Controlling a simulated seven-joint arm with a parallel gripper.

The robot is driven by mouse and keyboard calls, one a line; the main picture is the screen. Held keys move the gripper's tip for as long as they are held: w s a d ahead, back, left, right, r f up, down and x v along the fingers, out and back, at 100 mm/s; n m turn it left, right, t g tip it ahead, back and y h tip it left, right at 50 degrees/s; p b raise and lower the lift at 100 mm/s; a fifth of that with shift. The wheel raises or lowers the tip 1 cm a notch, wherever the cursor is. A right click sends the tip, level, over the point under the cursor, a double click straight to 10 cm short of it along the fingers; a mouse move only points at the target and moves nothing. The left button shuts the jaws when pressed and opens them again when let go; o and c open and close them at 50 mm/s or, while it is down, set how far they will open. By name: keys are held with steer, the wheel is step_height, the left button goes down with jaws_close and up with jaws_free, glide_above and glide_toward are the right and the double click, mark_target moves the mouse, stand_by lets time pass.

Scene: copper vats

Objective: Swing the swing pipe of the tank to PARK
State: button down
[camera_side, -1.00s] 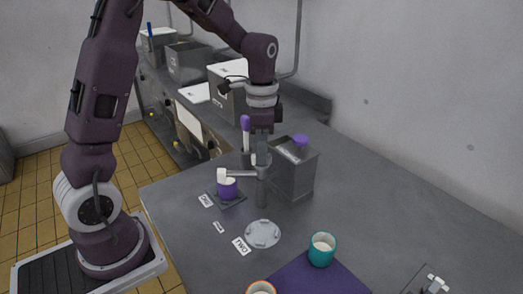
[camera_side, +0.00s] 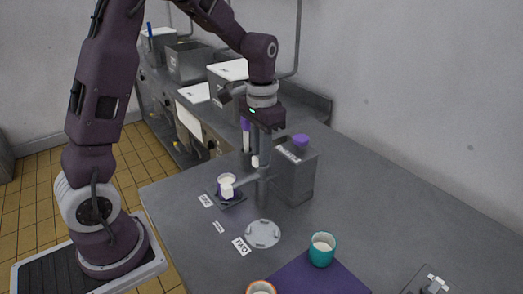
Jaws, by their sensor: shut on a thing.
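The swing pipe (camera_side: 245,182) is a grey arm on an upright post in front of the dark grey tank (camera_side: 295,177). My gripper (camera_side: 263,148) points down over the post and is shut on the top of the swing pipe. The fingertips are hard to make out. A small label (camera_side: 218,227) lies between ONE and TWO (camera_side: 242,246); its text is too small to read.
A round grey plate (camera_side: 262,234) lies beside TWO. A teal cup (camera_side: 321,249) stands on a purple mat (camera_side: 320,278), with an orange-rimmed cup (camera_side: 261,287) at the front edge. A purple-topped tube (camera_side: 245,135) stands behind the pipe.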

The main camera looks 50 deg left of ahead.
steer(key=shift+w+r, duration=0.1)
stand_by(0.3)
steer(key=c, duration=1.4)
jaws_free()
step_height(320, 180, up, 7)
steer(key=s+d+r+t, duration=0.2)
steer(key=s+d, duration=0.2)
steer(key=s, duration=0.6)
steer(key=s+d+r+t, duration=0.2)
steer(key=s+d+t, duration=0.1)
steer(key=s, duration=0.8)
steer(key=shift+s+d+r+t, duration=0.2)
steer(key=shift+s+d+t, duration=0.1)
steer(key=shift+d, duration=0.05)
